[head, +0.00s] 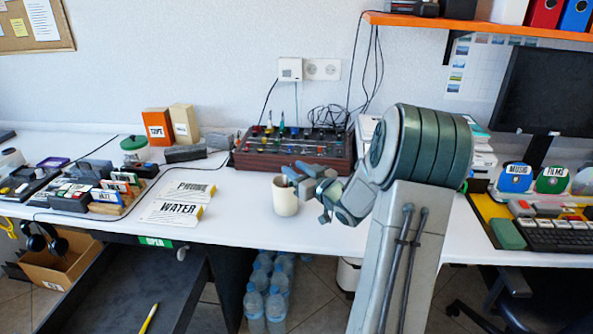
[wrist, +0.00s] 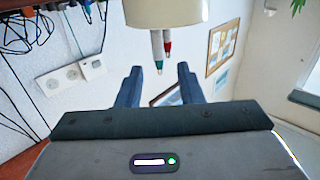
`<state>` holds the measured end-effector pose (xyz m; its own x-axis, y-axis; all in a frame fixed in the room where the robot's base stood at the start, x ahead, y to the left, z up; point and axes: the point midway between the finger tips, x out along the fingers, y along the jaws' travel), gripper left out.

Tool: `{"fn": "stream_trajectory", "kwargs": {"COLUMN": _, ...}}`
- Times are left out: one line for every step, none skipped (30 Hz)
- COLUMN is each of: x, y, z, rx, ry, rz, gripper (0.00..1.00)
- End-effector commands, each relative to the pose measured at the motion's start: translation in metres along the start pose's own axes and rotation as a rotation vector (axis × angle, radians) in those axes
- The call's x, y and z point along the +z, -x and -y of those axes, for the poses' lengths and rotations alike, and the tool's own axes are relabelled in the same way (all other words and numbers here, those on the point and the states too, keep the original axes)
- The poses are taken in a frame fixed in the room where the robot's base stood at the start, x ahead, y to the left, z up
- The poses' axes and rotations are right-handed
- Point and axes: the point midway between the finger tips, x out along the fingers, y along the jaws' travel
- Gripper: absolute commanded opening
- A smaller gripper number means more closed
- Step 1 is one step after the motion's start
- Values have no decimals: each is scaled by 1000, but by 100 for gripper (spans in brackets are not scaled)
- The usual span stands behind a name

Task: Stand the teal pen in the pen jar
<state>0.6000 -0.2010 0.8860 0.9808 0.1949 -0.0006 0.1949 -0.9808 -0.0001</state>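The cream pen jar (head: 285,198) stands upright on the white desk. In the wrist view, which appears upside down, the jar (wrist: 167,12) is at the top edge. Two grey pens show past its rim, one a teal-tipped pen (wrist: 158,58) and one a red-tipped pen (wrist: 167,40); they appear to stand in the jar. My gripper (wrist: 159,78) is open, with its two dark blue fingers apart and nothing seen between them. In the head view my gripper (head: 298,178) is beside the jar's upper rim and hides part of it.
A brown-red rack (head: 292,162) with knobs and upright items stands behind the jar. PHONE and WATER booklets (head: 172,212) lie to its left. A yellow pencil-like item (head: 149,318) lies low at the front left.

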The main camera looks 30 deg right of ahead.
Motion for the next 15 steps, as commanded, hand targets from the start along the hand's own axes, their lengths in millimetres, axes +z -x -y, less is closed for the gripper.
{"fn": "stream_trajectory", "kwargs": {"x": 0, "y": 0, "z": 0, "rx": 0, "ry": 0, "rz": 0, "gripper": 34}}
{"fn": "stream_trajectory", "kwargs": {"x": 0, "y": 0, "z": 0, "rx": 0, "ry": 0, "rz": 0, "gripper": 34}}
{"fn": "stream_trajectory", "kwargs": {"x": 0, "y": 0, "z": 0, "rx": 0, "ry": 0, "rz": 0, "gripper": 34}}
{"fn": "stream_trajectory", "kwargs": {"x": 0, "y": 0, "z": 0, "rx": 0, "ry": 0, "rz": 0, "gripper": 34}}
{"fn": "stream_trajectory", "kwargs": {"x": 0, "y": 0, "z": 0, "rx": 0, "ry": 0, "rz": 0, "gripper": 34}}
{"fn": "stream_trajectory", "kwargs": {"x": 0, "y": 1, "z": 0, "rx": 0, "ry": 0, "rz": 0, "gripper": 34}}
{"fn": "stream_trajectory", "kwargs": {"x": 0, "y": 2, "z": 0, "rx": 1, "ry": 0, "rz": 0, "gripper": 34}}
{"fn": "stream_trajectory", "kwargs": {"x": 0, "y": 4, "z": 0, "rx": 1, "ry": 0, "rz": 0, "gripper": 34}}
{"fn": "stream_trajectory", "kwargs": {"x": 0, "y": 8, "z": 0, "rx": 1, "ry": 1, "rz": 0, "gripper": 34}}
{"fn": "stream_trajectory", "kwargs": {"x": 0, "y": 11, "z": 0, "rx": 1, "ry": 1, "rz": 1, "gripper": 34}}
{"fn": "stream_trajectory", "kwargs": {"x": 0, "y": 16, "z": 0, "rx": 1, "ry": 1, "rz": 1, "gripper": 34}}
{"fn": "stream_trajectory", "kwargs": {"x": 0, "y": 23, "z": -1, "rx": 2, "ry": 1, "rz": 1, "gripper": 34}}
{"fn": "stream_trajectory", "kwargs": {"x": -1, "y": 29, "z": -1, "rx": 3, "ry": 1, "rz": 1, "gripper": 34}}
{"fn": "stream_trajectory", "kwargs": {"x": -1, "y": 35, "z": -1, "rx": 4, "ry": 1, "rz": 1, "gripper": 34}}
{"fn": "stream_trajectory", "kwargs": {"x": 0, "y": 44, "z": -1, "rx": 3, "ry": 1, "rz": 2, "gripper": 34}}
